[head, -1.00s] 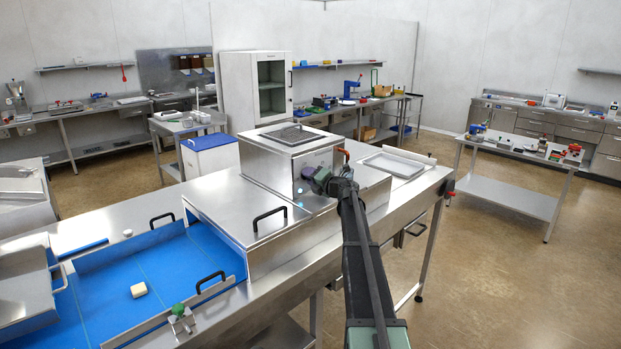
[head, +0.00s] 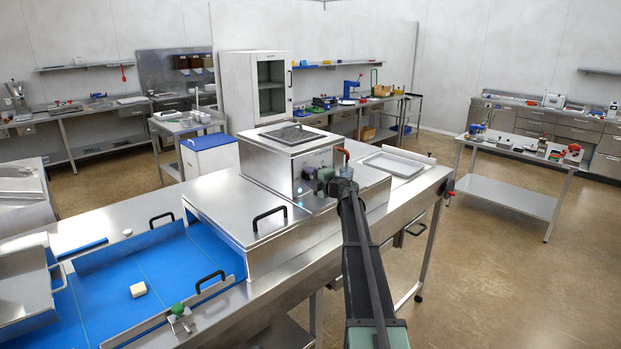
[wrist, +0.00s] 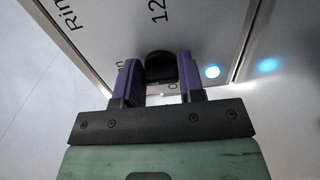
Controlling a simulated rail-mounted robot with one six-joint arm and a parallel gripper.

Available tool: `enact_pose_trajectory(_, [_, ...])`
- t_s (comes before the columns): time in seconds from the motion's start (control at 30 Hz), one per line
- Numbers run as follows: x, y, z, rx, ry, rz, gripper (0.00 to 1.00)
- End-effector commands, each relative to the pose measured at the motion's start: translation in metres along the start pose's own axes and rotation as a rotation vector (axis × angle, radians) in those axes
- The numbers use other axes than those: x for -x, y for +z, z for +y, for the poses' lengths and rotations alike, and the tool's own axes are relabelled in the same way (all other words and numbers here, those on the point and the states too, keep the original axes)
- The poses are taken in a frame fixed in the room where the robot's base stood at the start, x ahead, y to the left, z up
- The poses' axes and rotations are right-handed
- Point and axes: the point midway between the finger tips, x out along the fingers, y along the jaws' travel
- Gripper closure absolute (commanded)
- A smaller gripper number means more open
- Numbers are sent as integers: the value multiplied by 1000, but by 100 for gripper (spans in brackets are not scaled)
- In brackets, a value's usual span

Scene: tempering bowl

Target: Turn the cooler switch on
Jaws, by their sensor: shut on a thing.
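A steel box (head: 290,160) with a grille on top stands on the long bench. Its front panel shows in the wrist view (wrist: 110,30), with printed marks including "Rin" and "12". A black round knob (wrist: 160,66) sits on this panel, and I take it as the cooler switch; its label is partly hidden. My gripper (wrist: 160,82) is shut on the knob, with one purple finger on each side. My gripper also shows small at the box front in the head view (head: 313,181). A round light (wrist: 212,71) beside the knob glows bluish white.
A lower steel cover with a black handle (head: 269,218) lies left of the box. A shallow tray (head: 393,165) lies right of the box.

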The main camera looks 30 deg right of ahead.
Motion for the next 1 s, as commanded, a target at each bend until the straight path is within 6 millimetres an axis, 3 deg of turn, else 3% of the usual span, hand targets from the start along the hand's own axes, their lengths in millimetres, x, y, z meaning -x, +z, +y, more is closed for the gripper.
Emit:
enact_pose_trajectory(0.27, [0, 0, 0, -1, 0, 0, 88])
enact_pose_trajectory(0.3, [0, 0, 0, -1, 0, 0, 59])
enact_pose_trajectory(0.43, [0, 0, 0, 0, 0, 0, 39])
enact_pose_trajectory(0.77, [5, 0, 0, 0, 0, -1, 38])
enact_pose_trajectory(0.87, [22, -1, 0, 0, 0, -2, 38])
enact_pose_trajectory(1.0, [58, -2, 0, 0, 0, -3, 38])
